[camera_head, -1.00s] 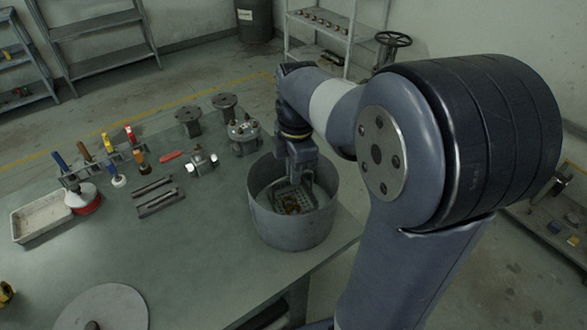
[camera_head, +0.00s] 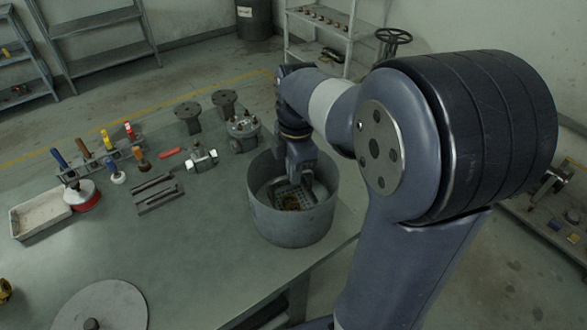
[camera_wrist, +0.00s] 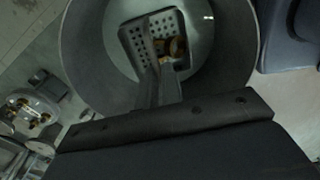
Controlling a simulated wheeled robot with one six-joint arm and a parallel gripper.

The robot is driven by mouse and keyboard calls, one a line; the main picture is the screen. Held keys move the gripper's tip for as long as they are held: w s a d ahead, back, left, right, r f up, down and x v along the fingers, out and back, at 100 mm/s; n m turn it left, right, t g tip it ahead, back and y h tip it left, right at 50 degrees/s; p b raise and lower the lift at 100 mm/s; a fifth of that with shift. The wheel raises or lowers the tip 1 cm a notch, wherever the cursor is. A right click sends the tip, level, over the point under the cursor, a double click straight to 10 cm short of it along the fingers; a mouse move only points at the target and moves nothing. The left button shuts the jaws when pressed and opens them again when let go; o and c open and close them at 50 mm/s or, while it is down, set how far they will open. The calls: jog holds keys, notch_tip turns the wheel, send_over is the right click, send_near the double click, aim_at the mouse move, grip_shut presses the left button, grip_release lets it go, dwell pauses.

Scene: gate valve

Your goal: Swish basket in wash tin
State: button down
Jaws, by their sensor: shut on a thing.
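The round grey wash tin (camera_head: 290,222) stands on the bench near its right edge. The perforated metal basket (camera_head: 288,193) is down inside the tin, with brownish-gold parts in it. My gripper (camera_head: 299,176) reaches down into the tin and is shut on the basket. In the wrist view the basket (camera_wrist: 135,38) sits within the tin's rim (camera_wrist: 72,45), and the brassy parts (camera_wrist: 172,46) show in it. My gripper (camera_wrist: 155,85) is at the near side of the basket there. The exact grip point is partly hidden.
A valve body (camera_head: 243,133) and flanged parts (camera_head: 187,115) stand behind and left of the tin. A tool rack (camera_head: 95,163), metal bars (camera_head: 157,195) and a pale tray (camera_head: 40,217) lie further left. The front middle of the bench is clear.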

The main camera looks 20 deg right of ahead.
jog(key=shift+r+p, duration=0.5)
jog(key=shift+r, duration=0.15)
jog(key=shift+f, duration=0.25)
jog(key=shift+f+b, duration=0.35)
jog(key=shift+f, duration=0.15)
jog(key=shift+r, duration=0.25)
jog(key=shift+r+p, duration=0.5)
jog(key=shift+p, duration=0.15)
jog(key=shift+f, duration=0.15)
